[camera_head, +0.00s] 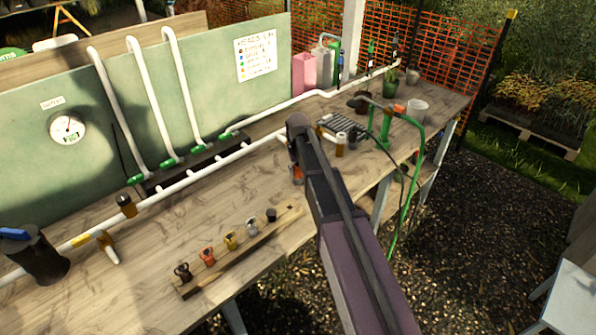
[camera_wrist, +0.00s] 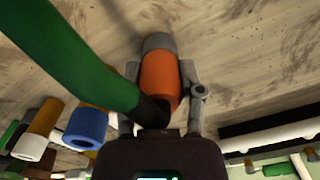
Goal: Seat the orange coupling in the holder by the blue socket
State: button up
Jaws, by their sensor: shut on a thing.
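My gripper (camera_wrist: 160,95) is shut on an orange coupling (camera_wrist: 158,78). The coupling has a grey end and a dark end near the palm, and the fingers lie along both sides. In the head view my arm hides most of the gripper; a little orange (camera_head: 297,172) shows beside it, above the bench. A blue socket (camera_wrist: 86,126) on a tan body is left of the gripper in the wrist view, apart from it. I cannot make out which holder is by it.
A wooden strip (camera_head: 186,291) with several coloured fittings lies near the bench's front edge. A green curved thing (camera_wrist: 75,50) crosses close to the wrist camera. A white pipe (camera_head: 190,180) runs along the bench (camera_head: 165,240). A grey-black tray (camera_head: 345,124) stands beyond the arm.

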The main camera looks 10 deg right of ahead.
jog(key=shift+s+f, duration=0.1)
jog(key=o, duration=1.2)
jog(key=shift+o, duration=0.2)
notch_tip(320, 180, up, 10)
jog(key=p, duration=1)
jog(key=s+d+r+p, duration=0.6)
jog(key=s+d, duration=0.4)
jog(key=d, duration=0.1)
jog(key=shift+d+r+p, duration=0.3)
jog(key=shift+d+p, duration=0.05)
jog(key=s+a+f+m+b, duration=0.1)
jog(key=s+a+f+b, duration=0.1)
jog(key=s, duration=0.5)
jog(key=s+a+f+b, duration=0.3)
jog(key=s, duration=0.3)
jog(key=shift+s+m, duration=0.35)
jog(key=shift+m, duration=0.05)
